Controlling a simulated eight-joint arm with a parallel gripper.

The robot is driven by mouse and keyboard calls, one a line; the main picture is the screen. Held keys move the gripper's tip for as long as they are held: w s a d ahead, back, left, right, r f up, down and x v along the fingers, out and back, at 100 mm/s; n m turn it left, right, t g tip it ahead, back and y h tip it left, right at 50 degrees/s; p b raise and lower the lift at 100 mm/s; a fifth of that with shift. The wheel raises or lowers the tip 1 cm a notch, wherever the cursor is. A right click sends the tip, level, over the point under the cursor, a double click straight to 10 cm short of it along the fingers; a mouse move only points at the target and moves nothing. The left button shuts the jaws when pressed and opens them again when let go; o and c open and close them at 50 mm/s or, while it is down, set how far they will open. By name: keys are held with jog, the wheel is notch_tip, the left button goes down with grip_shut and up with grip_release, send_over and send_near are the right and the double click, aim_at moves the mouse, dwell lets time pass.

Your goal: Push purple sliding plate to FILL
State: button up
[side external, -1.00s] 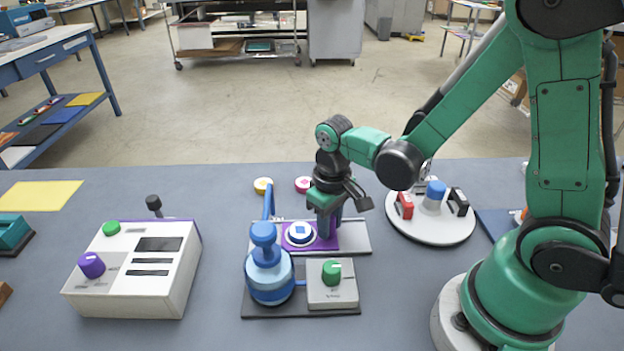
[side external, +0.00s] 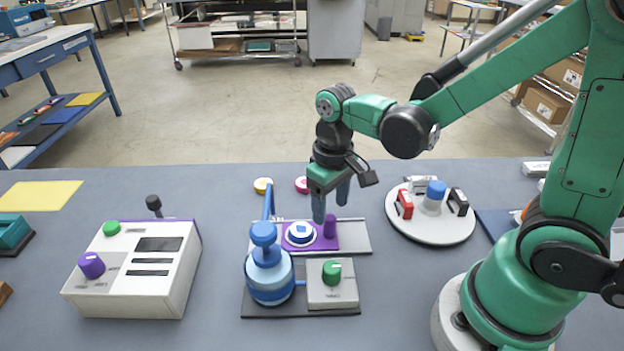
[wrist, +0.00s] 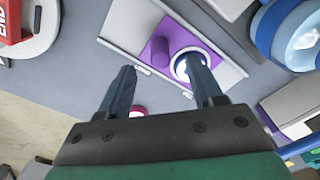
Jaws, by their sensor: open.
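The purple sliding plate (side external: 322,243) sits on a pale rail (side external: 356,238) behind the blue press (side external: 269,272) in the side external view. It carries a blue and white round piece (side external: 300,234) and an upright purple peg (side external: 330,226). The plate also shows in the wrist view (wrist: 181,33), with its peg (wrist: 157,50). My gripper (side external: 330,203) is open and empty, with its fingers pointing down above the plate and near the peg. In the wrist view its fingertips (wrist: 163,78) are apart, and one overlaps the round piece. I cannot read a FILL label.
A green knob (side external: 331,272) is on a grey box before the rail. A white control box (side external: 138,268) stands at left. A round white tray (side external: 431,228) with stamps is at right. Yellow (side external: 262,186) and pink (side external: 302,185) discs lie behind the rail.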

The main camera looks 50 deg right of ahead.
aim_at(330, 217)
jog(key=shift+r, duration=0.7)
jog(key=n, duration=0.7)
jog(key=shift+r, duration=0.1)
jog(key=n, duration=0.6)
jog(key=shift+r, duration=0.1)
jog(key=n, duration=0.4)
jog(key=shift+n, duration=0.3)
jog(key=shift+f, duration=2.75)
grip_shut()
